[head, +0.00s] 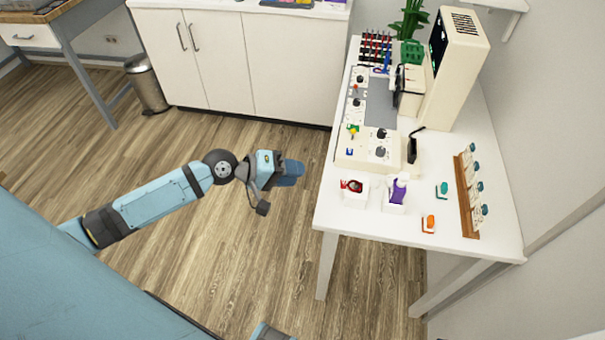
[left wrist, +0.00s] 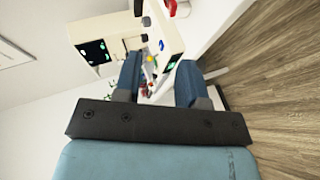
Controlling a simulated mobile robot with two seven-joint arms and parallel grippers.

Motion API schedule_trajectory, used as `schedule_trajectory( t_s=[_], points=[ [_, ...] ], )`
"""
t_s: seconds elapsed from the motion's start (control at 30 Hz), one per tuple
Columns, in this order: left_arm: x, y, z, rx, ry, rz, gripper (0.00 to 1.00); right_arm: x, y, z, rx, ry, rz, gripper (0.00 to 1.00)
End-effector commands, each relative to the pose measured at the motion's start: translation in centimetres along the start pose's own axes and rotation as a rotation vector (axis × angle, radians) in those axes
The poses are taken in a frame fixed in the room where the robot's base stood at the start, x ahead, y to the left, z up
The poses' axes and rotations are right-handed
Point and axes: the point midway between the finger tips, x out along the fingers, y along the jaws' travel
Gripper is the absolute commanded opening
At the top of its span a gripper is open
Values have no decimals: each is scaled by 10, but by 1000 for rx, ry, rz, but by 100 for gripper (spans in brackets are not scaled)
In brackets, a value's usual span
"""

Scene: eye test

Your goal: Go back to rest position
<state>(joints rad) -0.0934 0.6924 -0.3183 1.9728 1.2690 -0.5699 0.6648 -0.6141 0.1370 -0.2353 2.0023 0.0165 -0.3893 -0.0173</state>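My left gripper (head: 297,170) is at the end of my outstretched left arm, over the floor just left of the white table (head: 328,210). It is apart from the table and the things on it. In the left wrist view, the two blue fingers of the left gripper (left wrist: 160,75) stand apart. Nothing is held between them; only background shows in the gap. My right gripper is not seen; a small blue part of my body shows at the bottom edge of the head view.
The table carries a cream control panel (head: 355,143), a tall cream device (head: 455,65), small white bins (head: 355,198) and a wooden rack (head: 467,200). White cabinets (head: 235,60) and a metal bin (head: 146,85) stand at the back. Wooden floor (head: 260,260) around the arm is clear.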

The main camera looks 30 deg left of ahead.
Motion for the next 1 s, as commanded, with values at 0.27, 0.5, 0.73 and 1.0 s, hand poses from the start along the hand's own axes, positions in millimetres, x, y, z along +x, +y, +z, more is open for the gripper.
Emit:
schedule_trajectory(
  t_s=[0.27,0.5,0.73,1.0],
  points=[
    [0,0,0,0,0,0,38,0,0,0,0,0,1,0],
    [0,0,0,1,1,0,38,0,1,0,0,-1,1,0],
    [2,-10,36,187,74,-57,38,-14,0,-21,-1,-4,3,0],
    [-16,-32,125,715,213,-309,38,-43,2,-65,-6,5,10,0]
  ],
)
